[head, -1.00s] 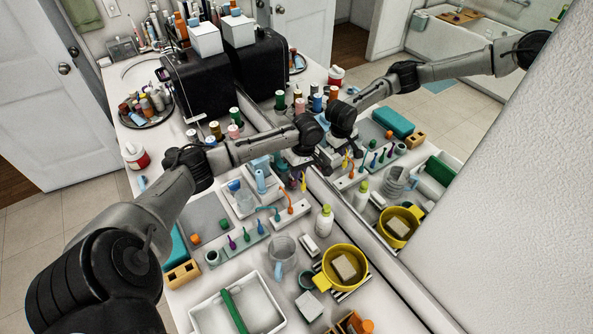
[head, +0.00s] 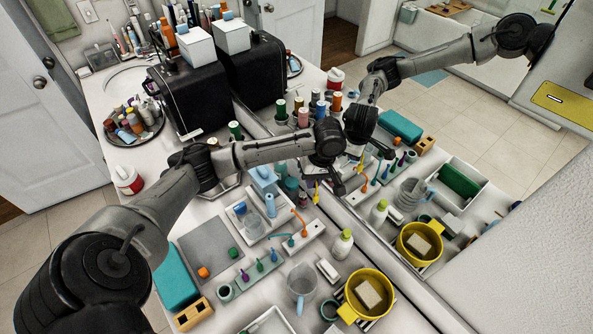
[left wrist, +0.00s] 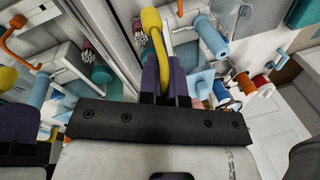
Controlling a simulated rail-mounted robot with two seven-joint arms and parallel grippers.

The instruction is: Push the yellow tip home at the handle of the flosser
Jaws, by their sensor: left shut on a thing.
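My left gripper (head: 317,180) is shut on the yellow tip (head: 316,194) and holds it in the air beside the mirror, beyond the white tip rack (head: 299,238). In the left wrist view the curved yellow tip (left wrist: 152,28) stands up between the two dark fingers (left wrist: 166,72). The flosser's light-blue handle (head: 270,205) stands upright at the white unit, left of and apart from the gripper. A light-blue cylinder that looks like the handle (left wrist: 210,38) shows right of the tip in the wrist view. My right gripper is out of view.
An orange tip (head: 299,216) and a teal tip stand on the rack. Small coloured pegs stand on a green strip (head: 245,278). A white bottle (head: 342,244), a clear jug (head: 300,283) and a yellow pot (head: 350,311) stand nearer. The mirror repeats the scene at right.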

